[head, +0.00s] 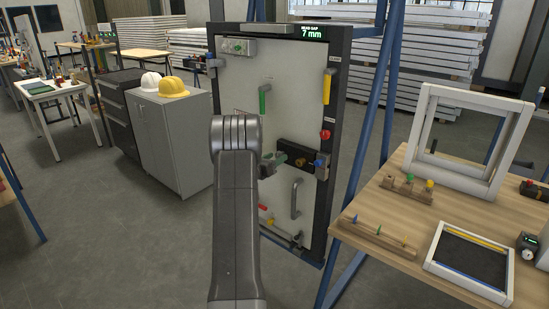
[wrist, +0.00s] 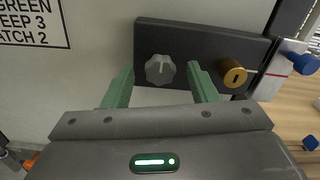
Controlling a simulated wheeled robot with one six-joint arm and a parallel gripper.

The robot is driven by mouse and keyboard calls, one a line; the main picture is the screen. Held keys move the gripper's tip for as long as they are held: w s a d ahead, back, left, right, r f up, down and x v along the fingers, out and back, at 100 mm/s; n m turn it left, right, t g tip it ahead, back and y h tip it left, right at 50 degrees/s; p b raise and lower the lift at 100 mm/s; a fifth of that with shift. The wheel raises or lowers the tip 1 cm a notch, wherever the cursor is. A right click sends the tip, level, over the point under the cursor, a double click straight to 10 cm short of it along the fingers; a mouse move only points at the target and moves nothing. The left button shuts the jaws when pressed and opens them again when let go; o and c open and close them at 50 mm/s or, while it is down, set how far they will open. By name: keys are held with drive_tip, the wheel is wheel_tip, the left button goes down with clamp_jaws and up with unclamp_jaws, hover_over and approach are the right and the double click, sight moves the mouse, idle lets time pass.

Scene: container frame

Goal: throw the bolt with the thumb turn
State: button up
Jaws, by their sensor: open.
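The grey thumb turn (wrist: 159,70) sits on a dark lock plate (wrist: 200,38) in the wrist view. A round brass cylinder with a dark slot (wrist: 234,75) is to its right on the same plate. My gripper (wrist: 160,67) has its two green fingers open, one to each side of the thumb turn in the picture. No finger visibly touches it, and I cannot tell the remaining depth. In the head view my gripper (head: 283,159) is in front of the lock plate (head: 311,153), and the thumb turn is hidden there.
The lock plate is on a framed pale panel (head: 285,75) with a green handle (head: 264,100), a yellow handle (head: 327,86), a red knob (head: 325,134) and a grey pull handle (head: 296,198). A blue knob (wrist: 305,62) is right of the plate. A wooden table (head: 400,215) stands right.

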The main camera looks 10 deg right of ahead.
drive_tip(key=c, duration=1)
drive_tip(key=shift+f+m+b, duration=0.2)
drive_tip(key=shift+m+b, duration=0.1)
drive_tip(key=shift+b, duration=0.8)
drive_tip(key=m+b, duration=1.7)
drive_tip(key=b, duration=1.5)
drive_tip(key=shift+d, duration=0.1)
drive_tip(key=shift+r, duration=0.15)
